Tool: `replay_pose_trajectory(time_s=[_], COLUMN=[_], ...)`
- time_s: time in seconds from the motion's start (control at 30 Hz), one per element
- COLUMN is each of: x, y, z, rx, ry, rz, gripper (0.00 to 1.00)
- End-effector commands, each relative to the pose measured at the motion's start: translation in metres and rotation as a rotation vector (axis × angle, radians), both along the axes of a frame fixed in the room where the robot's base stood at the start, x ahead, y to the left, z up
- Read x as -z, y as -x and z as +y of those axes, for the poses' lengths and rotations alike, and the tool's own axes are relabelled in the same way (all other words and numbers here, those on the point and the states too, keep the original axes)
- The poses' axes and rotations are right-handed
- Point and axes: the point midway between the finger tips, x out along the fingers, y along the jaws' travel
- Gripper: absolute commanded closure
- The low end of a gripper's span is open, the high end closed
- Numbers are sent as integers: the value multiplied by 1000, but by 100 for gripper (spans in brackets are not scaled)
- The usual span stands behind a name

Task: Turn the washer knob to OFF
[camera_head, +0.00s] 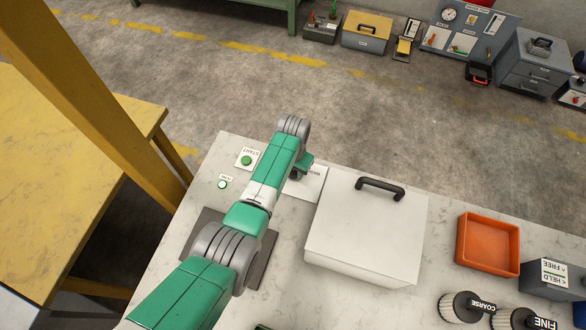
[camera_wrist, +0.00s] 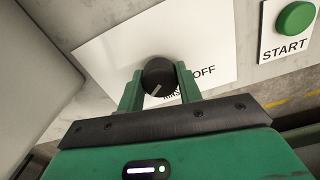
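The black round washer knob (camera_wrist: 159,77) stands on a white panel (camera_wrist: 112,52) in the wrist view. The knob's white pointer line slants to the lower left, away from the OFF print at its right. Another label below the knob is partly hidden. My gripper (camera_wrist: 159,80) has one green finger on each side of the knob, with no clear gap, so it looks shut on it. In the head view my gripper (camera_head: 297,172) is low over the panel (camera_head: 317,184), and the arm hides the knob.
A green START button (camera_wrist: 295,18) sits right of the panel; it also shows in the head view (camera_head: 246,160). A white lidded box (camera_head: 365,225) with a black handle stands close to the right of the panel. An orange tray (camera_head: 487,244) and brushes (camera_head: 463,308) lie farther right.

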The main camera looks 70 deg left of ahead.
Motion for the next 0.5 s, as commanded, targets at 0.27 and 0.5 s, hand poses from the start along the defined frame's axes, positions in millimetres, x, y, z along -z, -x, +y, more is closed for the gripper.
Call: replay_pose_trajectory(time_s=[0.27, 0.5], x=[0, 0], y=[0, 0], z=[0, 0], rx=[-9, -103], ry=[0, 1], rz=[0, 1], gripper=[88, 88])
